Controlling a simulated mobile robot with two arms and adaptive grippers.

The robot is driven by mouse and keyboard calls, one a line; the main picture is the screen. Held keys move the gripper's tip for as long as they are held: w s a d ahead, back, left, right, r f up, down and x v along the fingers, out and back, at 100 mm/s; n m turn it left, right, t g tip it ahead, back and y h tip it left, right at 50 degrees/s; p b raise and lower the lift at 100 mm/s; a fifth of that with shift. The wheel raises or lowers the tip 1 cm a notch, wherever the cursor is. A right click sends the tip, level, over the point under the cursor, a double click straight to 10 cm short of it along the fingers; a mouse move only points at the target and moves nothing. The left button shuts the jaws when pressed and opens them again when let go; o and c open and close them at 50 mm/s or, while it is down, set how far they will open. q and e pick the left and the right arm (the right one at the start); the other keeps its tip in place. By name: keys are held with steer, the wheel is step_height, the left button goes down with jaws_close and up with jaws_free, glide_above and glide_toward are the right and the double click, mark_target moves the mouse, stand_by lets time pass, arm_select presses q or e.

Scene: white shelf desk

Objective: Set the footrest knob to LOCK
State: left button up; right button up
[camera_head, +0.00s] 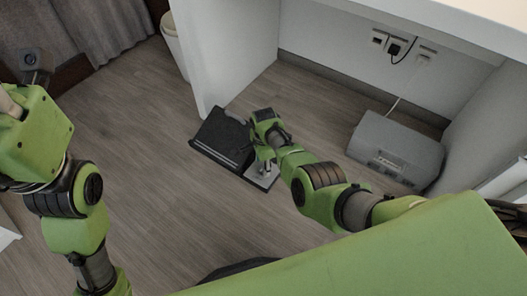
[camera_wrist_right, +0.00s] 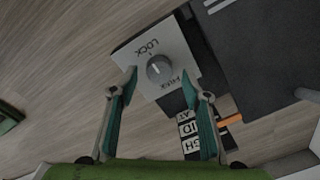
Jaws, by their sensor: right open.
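The dark footrest (camera_head: 222,136) lies on the floor in the head view, with a pale knob plate (camera_head: 268,180) at its near right end. In the right wrist view the grey round knob (camera_wrist_right: 159,69) sits on a white plate (camera_wrist_right: 133,53). One label reads LOCK; I cannot clearly read the other, nor tell the knob's setting. My right gripper (camera_wrist_right: 160,74) is open, its two fingers on either side of the knob in the picture. Contact cannot be told.
A grey box (camera_head: 396,148) stands on the floor at the right under the desk. The desk's white side panel (camera_head: 228,50) rises behind the footrest. A white bin (camera_head: 173,42) stands beyond it. The wooden floor (camera_head: 140,140) is clear left of the footrest.

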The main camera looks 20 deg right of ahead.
step_height(320, 180, up, 10)
steer(key=shift+s, duration=0.35)
stand_by(0.5)
